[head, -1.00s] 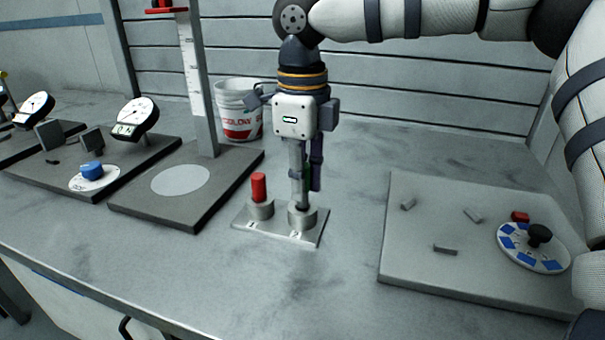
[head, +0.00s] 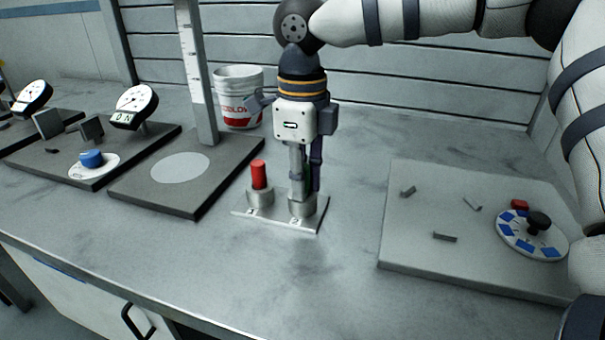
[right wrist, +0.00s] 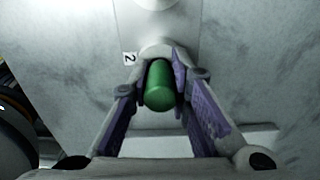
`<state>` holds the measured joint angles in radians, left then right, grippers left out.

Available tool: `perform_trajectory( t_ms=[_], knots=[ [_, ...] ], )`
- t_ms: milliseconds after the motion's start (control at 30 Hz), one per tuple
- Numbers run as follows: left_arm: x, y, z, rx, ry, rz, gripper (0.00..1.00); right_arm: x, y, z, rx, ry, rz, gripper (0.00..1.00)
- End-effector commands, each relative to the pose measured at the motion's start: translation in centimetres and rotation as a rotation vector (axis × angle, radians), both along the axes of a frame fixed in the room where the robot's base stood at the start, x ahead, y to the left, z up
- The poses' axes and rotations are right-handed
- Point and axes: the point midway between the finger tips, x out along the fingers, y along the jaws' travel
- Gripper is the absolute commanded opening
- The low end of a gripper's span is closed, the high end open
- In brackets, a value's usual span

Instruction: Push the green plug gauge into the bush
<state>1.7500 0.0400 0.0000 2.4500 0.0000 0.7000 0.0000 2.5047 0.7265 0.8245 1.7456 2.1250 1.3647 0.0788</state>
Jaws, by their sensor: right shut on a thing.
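The green plug gauge (right wrist: 160,88) is between the purple-padded fingers of my right gripper (right wrist: 168,100), which is shut on it. In the head view my right gripper (head: 304,188) points down right over bush 2 (head: 303,208), with only a sliver of green showing behind the fingers. In the right wrist view the gauge lines up with the grey bush (right wrist: 153,50) beside the label "2". How deep the gauge sits in the bush is hidden. A red plug (head: 259,174) stands upright in bush 1 (head: 260,197) on the same plate (head: 277,217). My left gripper is not in view.
A dark stand base (head: 222,178) with a tall scale is to the left, and a white bucket (head: 240,98) is behind. A grey board (head: 415,240) with small bars and a dial (head: 532,235) lies to the right. Bench in front of the plate is clear.

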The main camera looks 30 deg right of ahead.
Motion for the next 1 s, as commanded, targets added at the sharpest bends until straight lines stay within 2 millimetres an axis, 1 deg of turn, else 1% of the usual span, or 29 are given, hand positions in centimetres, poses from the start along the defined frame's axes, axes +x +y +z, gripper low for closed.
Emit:
perform_trajectory(
  t_ms=[33, 67, 100, 367, 467, 567, 700, 800, 900, 1000],
  knots=[
    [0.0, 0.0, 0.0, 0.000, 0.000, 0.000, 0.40, 0.0, 0.0, 0.0, 0.000, 0.000, 0.000, 0.25],
    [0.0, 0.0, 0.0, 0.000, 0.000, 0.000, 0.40, 0.0, 0.0, 0.0, 0.000, 0.000, 0.000, 0.32],
    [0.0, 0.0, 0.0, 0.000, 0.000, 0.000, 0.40, 0.0, 0.0, 0.0, 0.000, 0.000, 0.000, 0.41],
    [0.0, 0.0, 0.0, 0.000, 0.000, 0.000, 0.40, 0.0, 0.0, 0.0, 0.000, 0.000, 0.000, 0.41],
    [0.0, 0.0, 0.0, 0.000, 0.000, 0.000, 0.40, 0.1, 0.0, 0.6, 0.000, -0.004, -0.001, 0.41],
    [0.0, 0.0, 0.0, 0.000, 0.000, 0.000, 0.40, 0.1, 0.0, 2.6, 0.001, -0.007, -0.002, 0.41],
    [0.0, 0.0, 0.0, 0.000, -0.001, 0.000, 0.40, 0.1, 0.0, 6.6, 0.001, -0.008, -0.002, 0.41],
    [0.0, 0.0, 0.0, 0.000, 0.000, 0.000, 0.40, 0.1, 0.0, 9.0, 0.000, -0.005, -0.002, 0.41],
    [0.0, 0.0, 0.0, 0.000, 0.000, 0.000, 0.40, 0.1, 0.0, 10.8, 0.000, -0.004, -0.002, 0.41],
    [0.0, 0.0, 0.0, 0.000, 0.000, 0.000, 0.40, 0.1, 0.0, 11.7, 0.000, -0.001, -0.001, 0.41]
  ],
)
